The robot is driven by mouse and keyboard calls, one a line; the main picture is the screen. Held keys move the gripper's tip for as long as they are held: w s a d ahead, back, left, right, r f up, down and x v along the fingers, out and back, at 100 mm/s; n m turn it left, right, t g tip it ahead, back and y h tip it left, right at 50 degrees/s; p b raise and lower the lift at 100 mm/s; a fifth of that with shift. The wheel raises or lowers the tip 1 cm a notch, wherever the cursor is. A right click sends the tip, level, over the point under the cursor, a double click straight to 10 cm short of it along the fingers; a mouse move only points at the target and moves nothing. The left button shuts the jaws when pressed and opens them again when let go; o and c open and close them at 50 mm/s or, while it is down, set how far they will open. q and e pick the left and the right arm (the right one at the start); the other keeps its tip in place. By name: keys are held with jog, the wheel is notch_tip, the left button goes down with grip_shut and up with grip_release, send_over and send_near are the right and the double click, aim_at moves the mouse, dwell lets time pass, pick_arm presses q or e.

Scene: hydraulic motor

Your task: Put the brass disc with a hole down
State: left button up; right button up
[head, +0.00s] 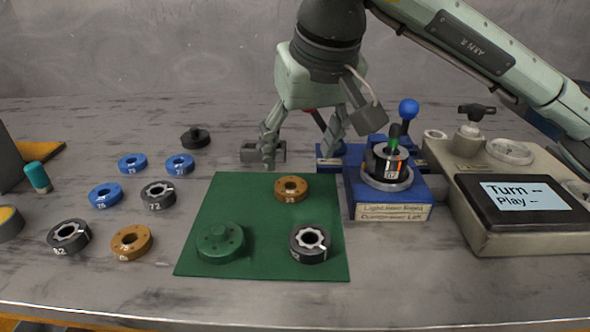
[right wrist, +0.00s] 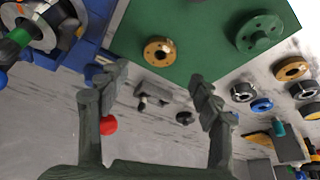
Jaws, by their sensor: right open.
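A brass disc with a hole (head: 292,188) lies flat on the back part of the green mat (head: 215,195). It also shows on the mat in the right wrist view (right wrist: 159,51). A second brass disc (head: 131,243) lies on the bare table left of the mat, also seen in the right wrist view (right wrist: 291,68). My right gripper (head: 300,155) is open, above and behind the mat's back edge. In the right wrist view its spread fingers (right wrist: 160,80) hold nothing, and the mat's brass disc is apart from them. My left gripper is not in view.
The mat also bears a green disc (head: 221,242) and a black ringed disc (head: 310,244). Several blue and black discs lie to the left. A blue fixture (head: 393,212) with a blue-knobbed lever and a beige display console (head: 478,235) stand at right.

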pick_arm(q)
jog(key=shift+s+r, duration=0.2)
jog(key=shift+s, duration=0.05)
pick_arm(e)
jog(key=v, duration=0.4)
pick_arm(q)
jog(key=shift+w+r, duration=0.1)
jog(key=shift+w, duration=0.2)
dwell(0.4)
